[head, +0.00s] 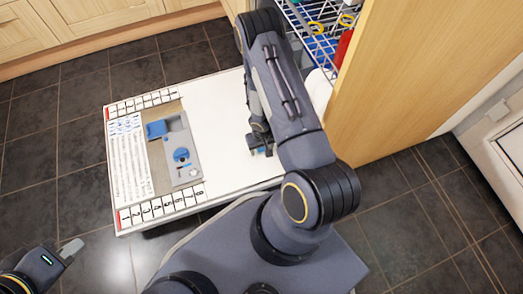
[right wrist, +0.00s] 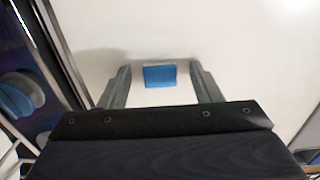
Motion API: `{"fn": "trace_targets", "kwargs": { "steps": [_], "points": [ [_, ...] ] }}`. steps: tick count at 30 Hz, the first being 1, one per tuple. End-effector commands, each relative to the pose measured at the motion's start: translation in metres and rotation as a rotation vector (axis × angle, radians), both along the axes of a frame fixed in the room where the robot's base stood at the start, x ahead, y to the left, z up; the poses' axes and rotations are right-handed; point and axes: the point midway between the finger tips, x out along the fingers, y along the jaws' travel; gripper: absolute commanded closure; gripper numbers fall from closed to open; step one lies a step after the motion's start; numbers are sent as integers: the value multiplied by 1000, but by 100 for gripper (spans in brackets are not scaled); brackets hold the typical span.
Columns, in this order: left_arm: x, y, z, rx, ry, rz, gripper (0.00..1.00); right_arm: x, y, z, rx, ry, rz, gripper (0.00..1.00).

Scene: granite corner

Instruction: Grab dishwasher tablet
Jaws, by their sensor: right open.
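The dishwasher tablet (right wrist: 160,76) is a small blue block on a white surface in the right wrist view. It sits between the fingertips of my right gripper (right wrist: 158,73), which is open, with a gap on each side. In the head view my right gripper (head: 261,149) is low over the right part of the white open door (head: 217,95); my arm partly covers it, and I cannot make out the tablet clearly there. My left gripper (head: 69,249) is at the lower left over the floor, away from the door; whether its fingers are apart is unclear.
A grey dispenser panel (head: 186,166) with blue parts is set in the door's left part. A wire rack (head: 303,22) with blue, yellow and red items is at the upper right. A tall wooden panel (head: 385,80) stands right of my arm. Dark tiled floor (head: 50,170) surrounds the door.

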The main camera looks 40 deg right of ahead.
Motion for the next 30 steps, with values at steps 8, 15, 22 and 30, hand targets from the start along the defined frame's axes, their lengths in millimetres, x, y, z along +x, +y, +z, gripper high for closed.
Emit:
{"fn": "trace_targets", "kwargs": {
  "steps": [8,15,22,30],
  "points": [
    [0,0,1,0,0,0,100,0,0,1,0,-1,0,64],
    [0,0,1,0,0,0,100,0,0,2,0,-1,0,90],
    [0,0,2,0,0,0,100,1,0,3,0,-1,0,90],
    [0,0,16,0,0,0,100,1,0,33,0,-4,-1,90]
  ]
}}
